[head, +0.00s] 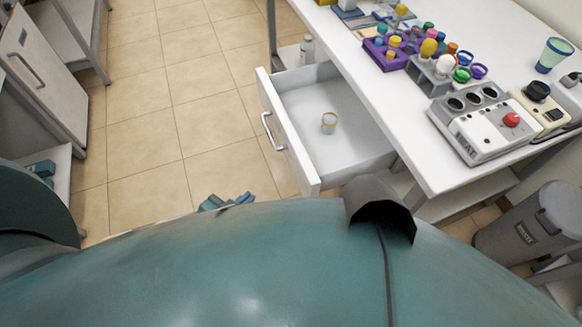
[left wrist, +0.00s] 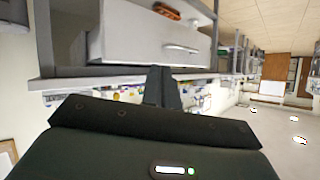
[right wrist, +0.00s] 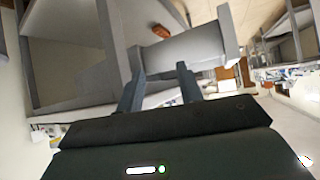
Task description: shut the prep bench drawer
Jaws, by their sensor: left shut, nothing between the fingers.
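The prep bench drawer (head: 348,139) is pulled out from under the white bench top (head: 405,125) in the head view. Its front panel (head: 285,135) with a bar handle (head: 267,131) faces left. Contact with the drawer is not visible.
The bench top carries a purple rack (head: 390,52) with colourful caps, a white device with a red knob (head: 490,128) and a green-topped cup (head: 553,55). A grey bin (head: 530,220) stands at the right. A cabinet (head: 40,75) is at the left. Tiled floor (head: 185,85) between is clear.

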